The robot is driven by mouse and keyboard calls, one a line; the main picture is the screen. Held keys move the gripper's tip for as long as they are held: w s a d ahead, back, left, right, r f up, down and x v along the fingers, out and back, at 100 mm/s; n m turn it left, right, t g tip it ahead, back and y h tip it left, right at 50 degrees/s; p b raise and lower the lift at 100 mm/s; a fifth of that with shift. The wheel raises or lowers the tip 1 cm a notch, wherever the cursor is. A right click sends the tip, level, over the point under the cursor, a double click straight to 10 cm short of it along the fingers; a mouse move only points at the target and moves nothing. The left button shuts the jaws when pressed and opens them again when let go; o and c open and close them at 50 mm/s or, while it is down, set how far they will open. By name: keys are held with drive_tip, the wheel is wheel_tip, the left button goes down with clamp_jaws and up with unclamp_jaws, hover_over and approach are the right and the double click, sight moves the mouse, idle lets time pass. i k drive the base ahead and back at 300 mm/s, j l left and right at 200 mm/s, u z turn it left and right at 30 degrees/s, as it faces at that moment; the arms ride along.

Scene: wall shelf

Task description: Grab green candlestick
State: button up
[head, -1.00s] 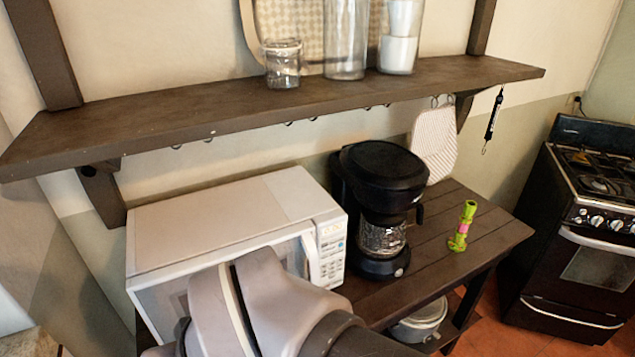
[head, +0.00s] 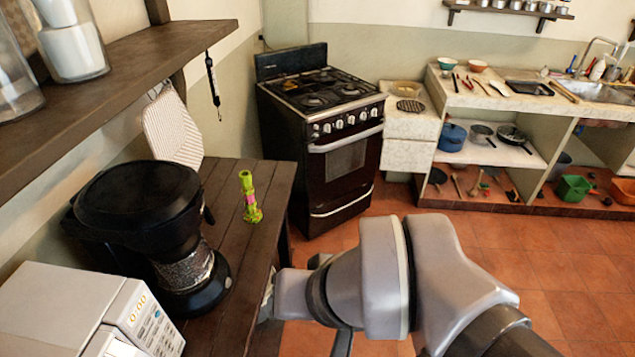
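The green candlestick (head: 250,197), with a pink band near its middle, stands upright on the dark wooden table (head: 225,180), right of the black coffee maker. Nothing touches it. My grey arm reaches in from the lower right, and its near end lies beyond the table's right edge, below and right of the candlestick. A dark part shows under the arm at the bottom edge. I cannot make out the gripper's fingers or whether they are open, and I see no contact with the candlestick.
The coffee maker (head: 150,225) and a white microwave (head: 95,310) fill the table's left and near parts. A wall shelf (head: 120,75) with glass jars overhangs at upper left. A black stove (head: 325,130) stands behind right. Open tiled floor (head: 570,260) lies to the right.

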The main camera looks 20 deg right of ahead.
sight(252, 214)
drive_tip(key=i+l+u, duration=1.05)
drive_tip(key=l, duration=0.35)
drive_tip(key=i+l+u, duration=0.3)
drive_tip(key=l, duration=0.15)
drive_tip(key=k, duration=0.1)
